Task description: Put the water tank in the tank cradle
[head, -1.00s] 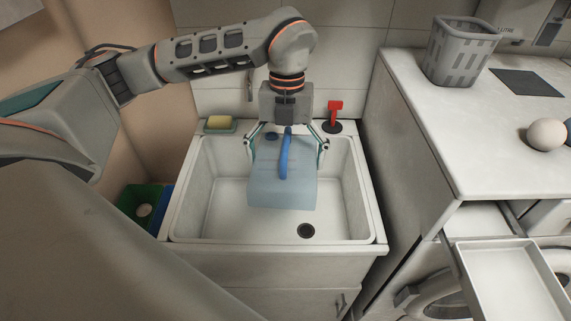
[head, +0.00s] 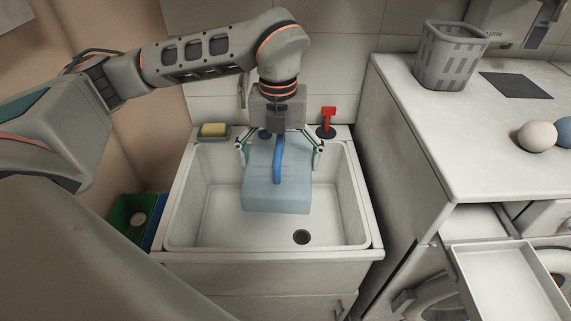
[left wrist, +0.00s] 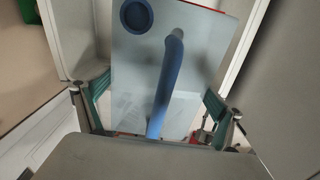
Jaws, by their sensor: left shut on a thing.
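The water tank (head: 262,190) is a pale blue translucent box with a darker blue arched handle (head: 279,160) and a round blue cap. My right gripper is not in view.
The sink (head: 200,251) has raised rims around the tank.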

